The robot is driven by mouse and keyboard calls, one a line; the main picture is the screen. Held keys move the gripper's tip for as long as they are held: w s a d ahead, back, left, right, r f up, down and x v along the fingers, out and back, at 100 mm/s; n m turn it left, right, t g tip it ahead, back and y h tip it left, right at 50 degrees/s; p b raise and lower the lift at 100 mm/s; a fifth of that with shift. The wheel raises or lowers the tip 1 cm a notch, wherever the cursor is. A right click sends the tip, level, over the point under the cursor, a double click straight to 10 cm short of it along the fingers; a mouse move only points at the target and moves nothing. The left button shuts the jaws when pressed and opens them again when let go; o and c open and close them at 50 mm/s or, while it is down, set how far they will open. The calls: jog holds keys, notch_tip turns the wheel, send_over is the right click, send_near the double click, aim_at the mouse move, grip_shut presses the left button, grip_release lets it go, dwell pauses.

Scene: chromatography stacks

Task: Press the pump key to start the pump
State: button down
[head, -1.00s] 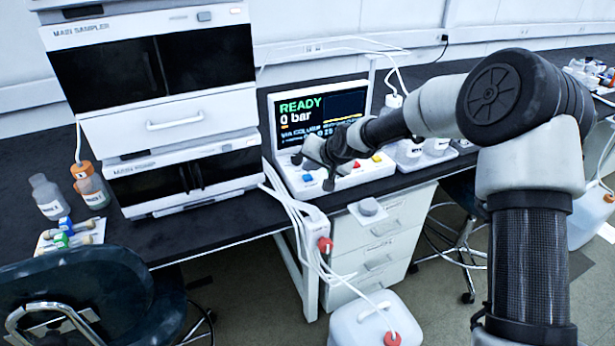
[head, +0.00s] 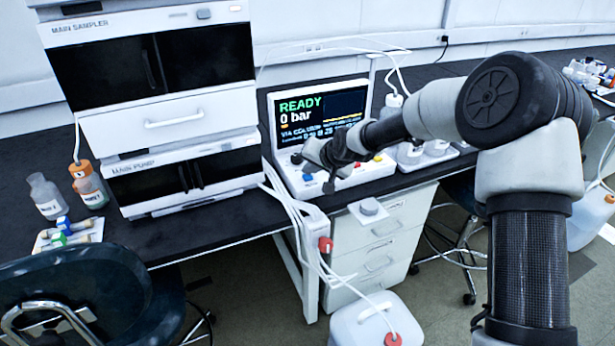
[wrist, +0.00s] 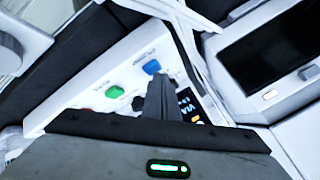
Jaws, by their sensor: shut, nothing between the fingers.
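The control unit's screen (head: 318,112) reads READY and 0 bar. Its sloped white key panel (head: 345,182) carries coloured keys. My gripper (head: 328,183) is shut and empty over the left part of the panel. In the wrist view its dark fingertips (wrist: 160,78) appear just beside the blue key; I cannot tell whether they touch anything. The gripper hides part of the panel.
The stacked sampler and pump modules (head: 160,110) stand close on the left of the panel. White tubes (head: 290,205) hang over the bench edge between them. Drawers (head: 385,240) and a white canister (head: 362,325) are below.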

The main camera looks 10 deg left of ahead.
aim_at(310, 181)
jog(key=shift+f, duration=0.45)
dwell(0.5)
jog(key=shift+r, duration=1)
jog(key=shift+p, duration=0.3)
notch_tip(310, 181, up, 5)
jog(key=p, duration=0.2)
jog(key=shift+p, duration=0.3)
